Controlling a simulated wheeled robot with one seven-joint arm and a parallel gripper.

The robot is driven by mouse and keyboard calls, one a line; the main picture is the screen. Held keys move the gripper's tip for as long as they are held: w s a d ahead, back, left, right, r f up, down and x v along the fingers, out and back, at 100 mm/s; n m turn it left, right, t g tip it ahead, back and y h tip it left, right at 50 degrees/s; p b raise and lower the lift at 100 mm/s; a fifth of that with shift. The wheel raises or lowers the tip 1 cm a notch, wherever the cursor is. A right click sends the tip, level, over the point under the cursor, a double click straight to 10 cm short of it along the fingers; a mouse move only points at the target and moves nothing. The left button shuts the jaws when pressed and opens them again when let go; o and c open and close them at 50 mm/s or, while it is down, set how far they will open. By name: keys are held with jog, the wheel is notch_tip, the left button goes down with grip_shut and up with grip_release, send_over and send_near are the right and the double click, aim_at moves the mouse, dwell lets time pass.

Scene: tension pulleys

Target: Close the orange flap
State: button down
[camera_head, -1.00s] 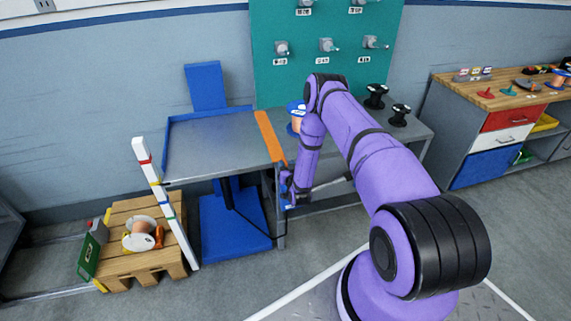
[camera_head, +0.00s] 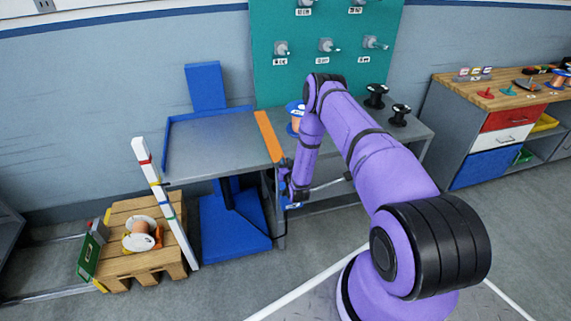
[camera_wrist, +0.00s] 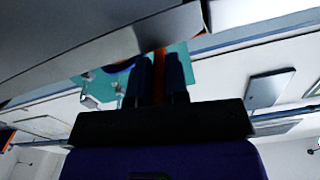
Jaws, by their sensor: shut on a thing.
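The orange flap (camera_head: 268,136) is a long narrow strip along the right edge of the grey table (camera_head: 215,145). It runs from the back towards the front corner. My gripper (camera_head: 291,198) is low at the table's front right corner, below the tabletop, partly hidden by my arm. In the wrist view, which looks upward, the two dark fingers of my gripper (camera_wrist: 160,80) are close together. An orange piece of the flap (camera_wrist: 160,64) shows between them. The exact contact is dark and hard to see.
A second grey table (camera_head: 408,129) with a blue-ended spool (camera_head: 296,112) and black spools (camera_head: 376,97) adjoins on the right. A white striped post (camera_head: 160,190) and a wooden pallet (camera_head: 120,262) stand at the left. A teal board (camera_head: 290,75) is behind.

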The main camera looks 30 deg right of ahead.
jog(key=shift+r, duration=0.1)
jog(key=shift+w+a+r+n, duration=0.25)
jog(key=shift+a+r+n, duration=0.55)
jog(key=shift+n, duration=2.15)
jog(key=shift+w+a+r+n, duration=0.35)
jog(key=shift+a+n, duration=0.75)
jog(key=shift+n, duration=1.8)
jog(key=shift+w+a+r+n, duration=0.2)
jog(key=shift+a+r+n, duration=0.6)
jog(key=shift+n, duration=2.15)
jog(key=shift+a+f, duration=0.2)
jog(key=c, duration=1.1)
grip_release()
